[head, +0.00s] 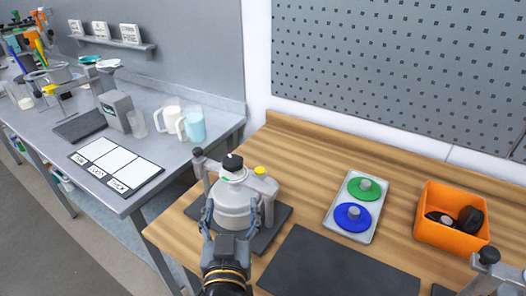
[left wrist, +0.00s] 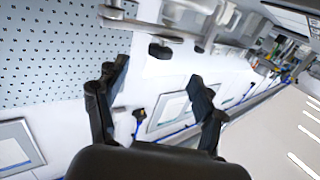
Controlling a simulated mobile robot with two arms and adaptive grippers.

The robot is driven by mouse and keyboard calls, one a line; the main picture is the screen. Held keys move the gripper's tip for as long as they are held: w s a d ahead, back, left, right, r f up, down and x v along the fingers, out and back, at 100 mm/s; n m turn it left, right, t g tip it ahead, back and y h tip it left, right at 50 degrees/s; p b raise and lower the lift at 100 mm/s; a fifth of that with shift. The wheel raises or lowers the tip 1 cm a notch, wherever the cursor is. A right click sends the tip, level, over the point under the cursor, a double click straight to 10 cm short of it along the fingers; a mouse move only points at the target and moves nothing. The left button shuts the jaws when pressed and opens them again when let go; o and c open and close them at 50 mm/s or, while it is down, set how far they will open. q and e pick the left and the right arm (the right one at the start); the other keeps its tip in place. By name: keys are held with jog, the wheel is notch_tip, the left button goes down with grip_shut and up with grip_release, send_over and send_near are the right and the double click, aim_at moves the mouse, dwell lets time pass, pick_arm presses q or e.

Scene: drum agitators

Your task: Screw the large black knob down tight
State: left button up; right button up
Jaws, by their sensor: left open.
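A grey drum agitator (head: 234,196) stands on a dark mat on the wooden bench. A large black knob (head: 233,162) tops its middle, and a smaller black knob (head: 198,152) sits on its left post. My left gripper (head: 231,210) is open in front of the drum, its fingers appearing to either side of the body, below the large knob. Contact with the drum cannot be told. In the left wrist view, the open fingers (left wrist: 155,85) are empty, and a dark knob (left wrist: 160,50) shows beyond them under a grey arm. My right gripper is not in view.
A tray (head: 331,222) with green and blue discs and an orange bin (head: 453,236) with black parts stand to the right. A dark mat (head: 340,268) lies bare in front. Another clamp with a black knob (head: 488,256) is at lower right. A grey bench (head: 125,200) adjoins at left.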

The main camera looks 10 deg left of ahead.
aim_at(232, 170)
pick_arm(q)
jog(key=p+x, duration=0.1)
jog(key=x, duration=0.1)
jog(key=r+p+x, duration=0.1)
jog(key=x, duration=0.2)
jog(key=p+x, duration=0.1)
jog(key=x, duration=0.2)
jog(key=shift+w+a+r, duration=0.15)
jog(key=shift+a+r, duration=0.15)
jog(key=x, duration=0.3)
jog(key=shift+w+a+f+p, duration=0.1)
jog(key=shift+w+p, duration=0.2)
jog(key=shift+w, duration=0.05)
jog(key=shift+w+a, duration=0.1)
jog(key=shift+w, duration=0.45)
jog(key=shift+c, duration=1)
jog(key=c, duration=0.8)
jog(key=shift+c, duration=0.8)
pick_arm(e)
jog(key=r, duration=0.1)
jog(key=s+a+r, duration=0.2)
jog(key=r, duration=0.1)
